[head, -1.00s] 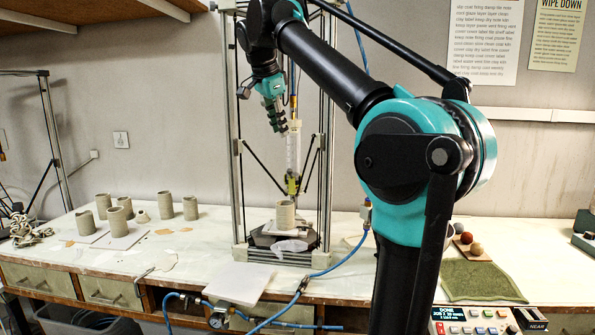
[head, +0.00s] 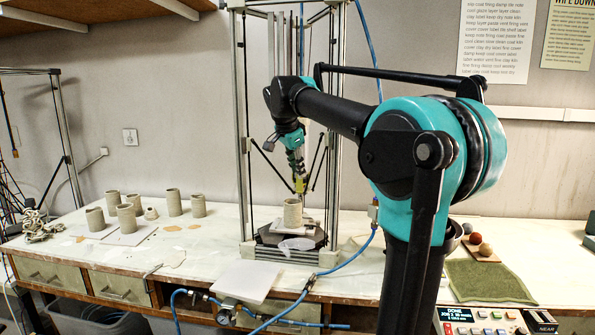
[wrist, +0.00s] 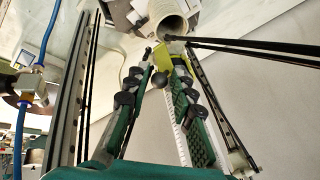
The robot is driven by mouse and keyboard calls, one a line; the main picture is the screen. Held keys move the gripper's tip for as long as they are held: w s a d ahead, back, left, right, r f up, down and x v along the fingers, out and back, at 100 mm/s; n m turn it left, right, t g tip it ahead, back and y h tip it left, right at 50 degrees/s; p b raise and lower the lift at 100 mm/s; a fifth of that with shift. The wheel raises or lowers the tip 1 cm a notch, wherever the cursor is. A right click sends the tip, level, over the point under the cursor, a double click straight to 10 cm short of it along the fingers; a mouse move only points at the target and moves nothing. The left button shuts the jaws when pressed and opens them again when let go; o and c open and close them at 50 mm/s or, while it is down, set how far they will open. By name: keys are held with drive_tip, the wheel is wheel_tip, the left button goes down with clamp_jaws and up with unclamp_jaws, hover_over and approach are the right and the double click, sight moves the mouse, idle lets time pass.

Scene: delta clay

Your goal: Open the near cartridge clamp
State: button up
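The delta printer's yellow-green end piece (head: 301,184) hangs above a grey clay cup (head: 293,212). In the wrist view the yellow-green piece (wrist: 206,77) lies beyond my fingertips, and a white graduated cartridge (wrist: 178,128) runs between my fingers. A small dark round knob (wrist: 158,79) shows between the fingers; I cannot tell whether it belongs to the clamp. My gripper (head: 297,168) is beside the cartridge inside the printer frame. In the wrist view my gripper (wrist: 166,56) has its fingers apart, with no clear contact. The clamp's state is not clear.
The printer's metal posts (head: 242,130) and thin black rods (wrist: 240,48) stand close around my gripper. A blue hose (head: 345,262) crosses in front. Several clay cups (head: 127,217) stand at left. A green cloth (head: 487,281) lies at right.

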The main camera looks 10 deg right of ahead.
drive_tip(key=shift+w+d+f, duration=0.15)
drive_tip(key=shift+f, duration=0.25)
clamp_jaws()
